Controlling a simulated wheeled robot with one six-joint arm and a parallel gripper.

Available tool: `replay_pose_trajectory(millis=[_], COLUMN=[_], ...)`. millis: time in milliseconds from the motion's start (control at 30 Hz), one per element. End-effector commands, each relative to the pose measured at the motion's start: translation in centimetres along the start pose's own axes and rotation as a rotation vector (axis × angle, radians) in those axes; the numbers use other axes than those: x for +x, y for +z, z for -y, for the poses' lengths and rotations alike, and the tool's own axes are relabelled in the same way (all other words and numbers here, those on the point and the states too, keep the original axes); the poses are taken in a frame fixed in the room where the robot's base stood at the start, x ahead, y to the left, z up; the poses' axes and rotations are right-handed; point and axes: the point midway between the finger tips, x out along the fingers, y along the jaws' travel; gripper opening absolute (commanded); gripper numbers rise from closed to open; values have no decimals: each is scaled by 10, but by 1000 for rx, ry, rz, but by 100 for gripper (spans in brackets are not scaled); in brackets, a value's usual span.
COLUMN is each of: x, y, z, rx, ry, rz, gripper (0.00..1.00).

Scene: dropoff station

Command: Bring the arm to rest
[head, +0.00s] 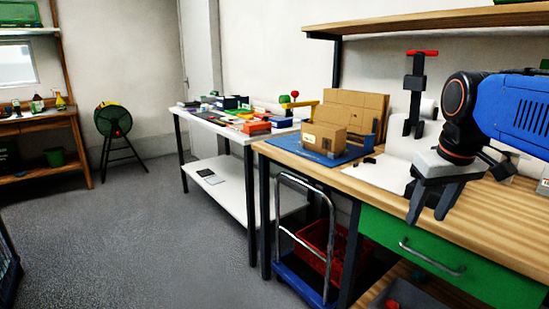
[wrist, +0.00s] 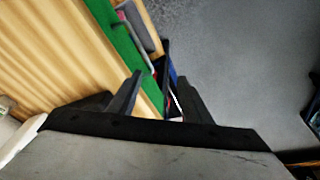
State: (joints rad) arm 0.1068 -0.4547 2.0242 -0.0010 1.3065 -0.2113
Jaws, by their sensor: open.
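My gripper (head: 430,203) is at the right of the head view, on the end of my blue and black arm. Its two dark fingers point down, apart and with nothing between them. It hangs over the front part of the wooden workbench (head: 475,213), above the green drawer. In the wrist view my gripper (wrist: 155,98) also shows two fingers apart and empty. Behind them are the bench top, the green drawer front and the grey floor. How high the fingers are above the bench is hard to tell.
A cardboard box (head: 324,138) stands on a blue mat left of my gripper. A black and red upright tool (head: 415,95) stands behind it. The green drawer (head: 440,262) has a metal handle. A trolley (head: 303,240) stands below the bench. Open floor (head: 150,240) lies left.

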Motion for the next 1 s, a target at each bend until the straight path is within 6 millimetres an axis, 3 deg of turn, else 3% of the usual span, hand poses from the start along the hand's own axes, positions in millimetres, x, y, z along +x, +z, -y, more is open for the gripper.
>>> replay_pose_trajectory(millis=[33,300,500,700,1000], x=[11,80,122,137,137], y=[18,100,143,157,157], z=[8,40,54,58,58], rx=[6,64,95,107,107], ry=[0,-8,-17,-20,-20], rz=[-14,-95,-137,-152,-152], gripper=[45,45,45,45,45])
